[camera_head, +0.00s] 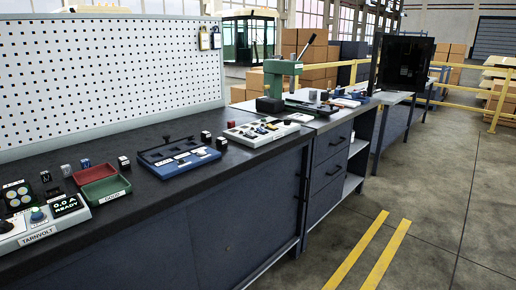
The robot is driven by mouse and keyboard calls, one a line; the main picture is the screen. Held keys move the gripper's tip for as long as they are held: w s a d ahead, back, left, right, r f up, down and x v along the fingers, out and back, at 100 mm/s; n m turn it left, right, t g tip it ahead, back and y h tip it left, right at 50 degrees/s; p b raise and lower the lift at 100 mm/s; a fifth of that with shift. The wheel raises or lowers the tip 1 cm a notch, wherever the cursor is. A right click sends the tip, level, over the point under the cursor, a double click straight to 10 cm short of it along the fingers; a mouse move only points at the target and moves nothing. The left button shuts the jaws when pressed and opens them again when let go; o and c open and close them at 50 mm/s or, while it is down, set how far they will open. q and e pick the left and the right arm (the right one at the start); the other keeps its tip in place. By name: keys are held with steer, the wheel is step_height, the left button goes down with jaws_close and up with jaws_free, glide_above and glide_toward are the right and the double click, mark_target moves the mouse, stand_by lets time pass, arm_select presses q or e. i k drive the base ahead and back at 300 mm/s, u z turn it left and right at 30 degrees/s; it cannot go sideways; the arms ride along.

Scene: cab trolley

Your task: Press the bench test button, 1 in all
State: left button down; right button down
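A pale bench tester (40,237) labelled TARNVOLT sits at the near left of the dark bench, cut by the left picture edge. Its small black display (66,205) reads "0.0A READY" in green. A blue round knob or button (37,214) stands beside the display. A dark round control (5,226) shows at the picture edge. I cannot tell from this view which of these is the test button. Neither of my grippers is in view.
Red and green trays (104,193), a blue fixture (177,158), small cubes and a white control panel (261,131) line the bench. A pegboard (110,75) stands behind. A green press (281,76) is farther off. The floor (430,200) at right is clear.

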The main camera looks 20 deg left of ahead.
mark_target(39, 215)
steer(key=u, duration=1)
steer(key=i, duration=0.95)
steer(key=u, duration=0.75)
